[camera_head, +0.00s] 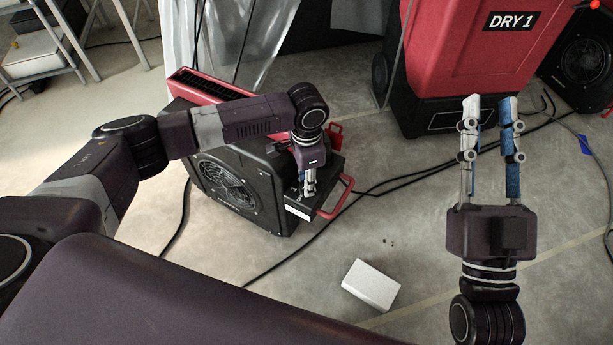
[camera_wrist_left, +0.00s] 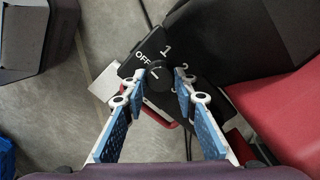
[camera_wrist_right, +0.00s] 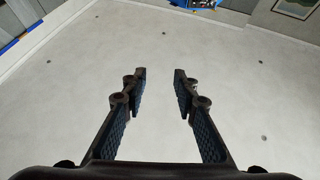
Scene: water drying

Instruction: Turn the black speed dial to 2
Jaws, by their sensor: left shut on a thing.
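The black speed dial (camera_wrist_left: 158,76) sits on the black control panel (camera_wrist_left: 150,45) in the left wrist view. White marks OFF, 1 and a partly covered 2 are around it; I cannot tell clearly which mark the dial points to. My left gripper (camera_wrist_left: 159,84) has its fingertips on either side of the dial and is shut on it. In the head view my left gripper (camera_head: 308,188) points down at the panel end of the red and black fan unit (camera_head: 228,183), and the dial is hidden there. My right gripper (camera_head: 487,103) is open and empty, off to the right.
A red dryer marked DRY 1 (camera_head: 475,50) stands at the back right. A white box (camera_head: 371,286) lies on the floor in front of the fan unit. Black cables cross the floor. A red handle (camera_head: 338,200) juts out beside the panel.

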